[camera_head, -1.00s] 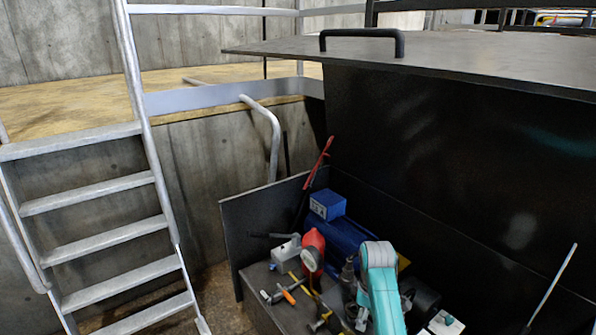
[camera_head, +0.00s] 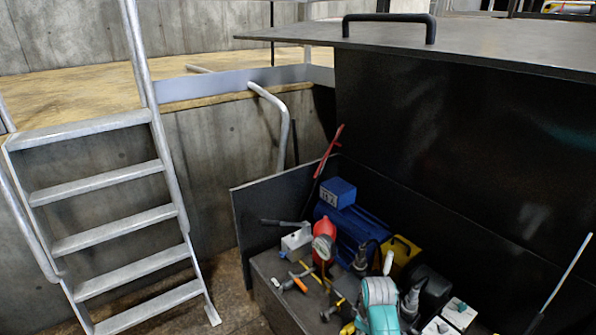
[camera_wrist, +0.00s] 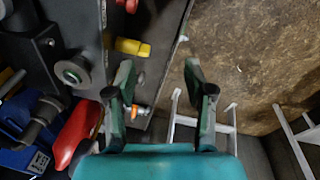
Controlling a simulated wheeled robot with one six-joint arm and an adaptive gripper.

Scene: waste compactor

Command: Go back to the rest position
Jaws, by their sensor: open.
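My gripper shows in the wrist view (camera_wrist: 162,85) with its two dark teal fingers well apart and nothing between them. Below the fingers are the edge of a dark surface and the brown floor. In the head view only a teal and white part of my arm (camera_head: 379,292) shows at the bottom, over the toolbox; the fingers cannot be made out there.

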